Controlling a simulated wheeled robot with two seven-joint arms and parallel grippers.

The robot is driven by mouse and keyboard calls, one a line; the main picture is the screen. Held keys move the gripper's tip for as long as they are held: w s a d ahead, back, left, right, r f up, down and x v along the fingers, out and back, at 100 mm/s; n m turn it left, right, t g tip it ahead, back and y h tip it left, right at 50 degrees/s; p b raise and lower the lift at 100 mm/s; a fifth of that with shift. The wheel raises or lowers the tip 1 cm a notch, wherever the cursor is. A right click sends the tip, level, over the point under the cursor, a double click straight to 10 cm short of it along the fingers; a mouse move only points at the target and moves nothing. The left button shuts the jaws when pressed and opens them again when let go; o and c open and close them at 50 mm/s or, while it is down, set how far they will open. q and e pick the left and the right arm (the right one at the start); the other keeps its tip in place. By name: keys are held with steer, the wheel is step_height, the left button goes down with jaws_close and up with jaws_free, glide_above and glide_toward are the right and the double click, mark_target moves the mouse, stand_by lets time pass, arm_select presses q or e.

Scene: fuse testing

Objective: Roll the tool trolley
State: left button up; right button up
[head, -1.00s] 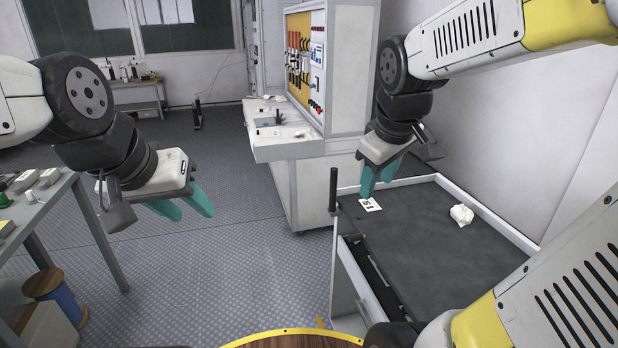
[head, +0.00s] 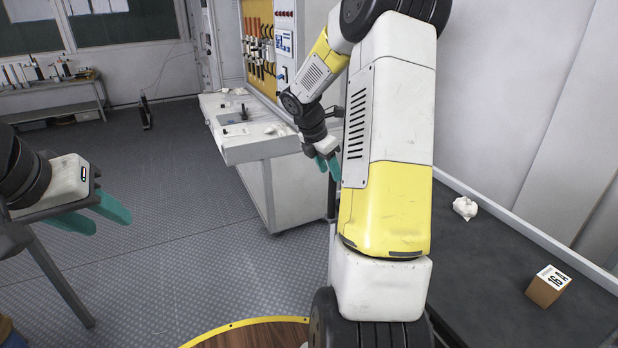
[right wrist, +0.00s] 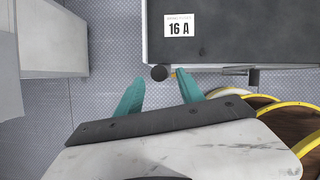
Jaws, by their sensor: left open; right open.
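The tool trolley (head: 478,262) stands at the right, with a dark top and a pale rim; my right arm hides much of it in the head view. In the right wrist view its dark top (right wrist: 230,38) bears a "16 A" label. A black round handle end (right wrist: 159,73) at its corner lies just beyond and between my right fingertips; contact cannot be told. My right gripper (head: 328,168) is open, pointing down beside the trolley's far left corner; its fingers also show in the right wrist view (right wrist: 157,87). My left gripper (head: 110,220) is open and empty over the floor.
A white bench (head: 268,150) with a tool panel stands beyond my right gripper. A crumpled white piece (head: 465,208) and a labelled box (head: 548,286) lie on the trolley top. The wall is close at right. Floor (head: 190,220) in the middle is clear.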

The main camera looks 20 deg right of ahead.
mark_target(335, 186)
steer(key=x, duration=0.7)
steer(key=shift+d+f, duration=0.1)
steer(key=shift+f, duration=0.15)
jaws_close()
stand_by(1.1)
